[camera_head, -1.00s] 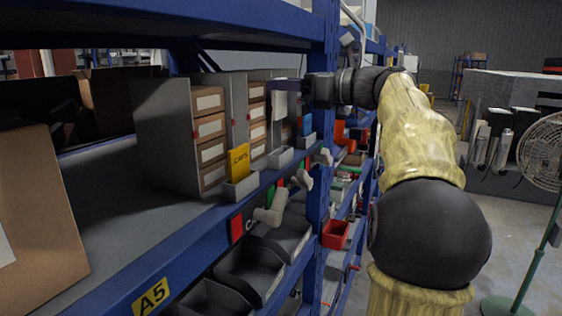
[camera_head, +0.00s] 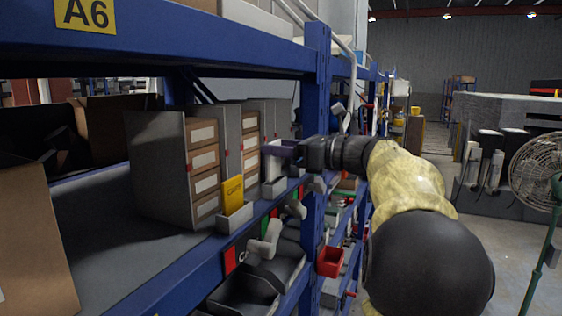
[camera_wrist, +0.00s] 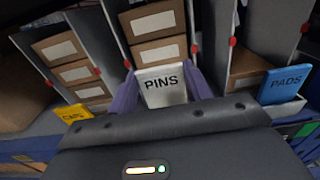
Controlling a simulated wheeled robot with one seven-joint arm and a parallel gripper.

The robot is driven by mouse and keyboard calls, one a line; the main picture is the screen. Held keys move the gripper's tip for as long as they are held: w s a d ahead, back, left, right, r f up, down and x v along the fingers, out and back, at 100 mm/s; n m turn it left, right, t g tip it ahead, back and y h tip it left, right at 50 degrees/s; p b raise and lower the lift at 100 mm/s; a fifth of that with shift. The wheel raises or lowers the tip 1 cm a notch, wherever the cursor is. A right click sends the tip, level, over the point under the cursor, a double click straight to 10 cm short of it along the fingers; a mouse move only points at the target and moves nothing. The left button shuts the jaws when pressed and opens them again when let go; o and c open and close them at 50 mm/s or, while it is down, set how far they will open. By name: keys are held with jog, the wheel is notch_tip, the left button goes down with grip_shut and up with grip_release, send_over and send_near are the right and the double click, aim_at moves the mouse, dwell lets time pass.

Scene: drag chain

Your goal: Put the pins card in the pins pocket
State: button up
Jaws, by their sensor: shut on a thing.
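The white pins card (camera_wrist: 161,85), lettered PINS, is upright between the purple fingers of my gripper (camera_wrist: 160,92) in the wrist view. My gripper (camera_head: 277,151) is shut on it. In the head view the card (camera_head: 274,167) hangs directly over the grey pins pocket (camera_head: 273,189) on the shelf edge. Its lower edge is at the pocket's mouth; I cannot tell whether it is inside. In the wrist view my gripper body hides the pins pocket and the card's lower part.
The yellow caps card (camera_head: 233,194) stands in its pocket (camera_head: 234,219) to the left. The blue pads card (camera_wrist: 282,85) stands in a pocket to the right. Grey dividers and brown drawer boxes (camera_head: 204,160) stand close behind. A blue rack post (camera_head: 315,120) is beside my wrist.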

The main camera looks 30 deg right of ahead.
aim_at(276, 162)
jog(key=shift+w+f+p, duration=0.1)
jog(key=shift+f+p, duration=0.2)
jog(key=shift+f, duration=1.3)
jog(key=shift+a+f, duration=0.1)
jog(key=shift+f, duration=0.1)
jog(key=o, duration=1)
jog(key=shift+c, duration=0.2)
jog(key=shift+r, duration=0.2)
jog(key=shift+d+f, duration=0.1)
jog(key=shift+d, duration=0.15)
jog(key=b+v, duration=0.4)
jog(key=v, duration=0.7)
jog(key=shift+s, duration=0.4)
jog(key=shift+d, duration=0.15)
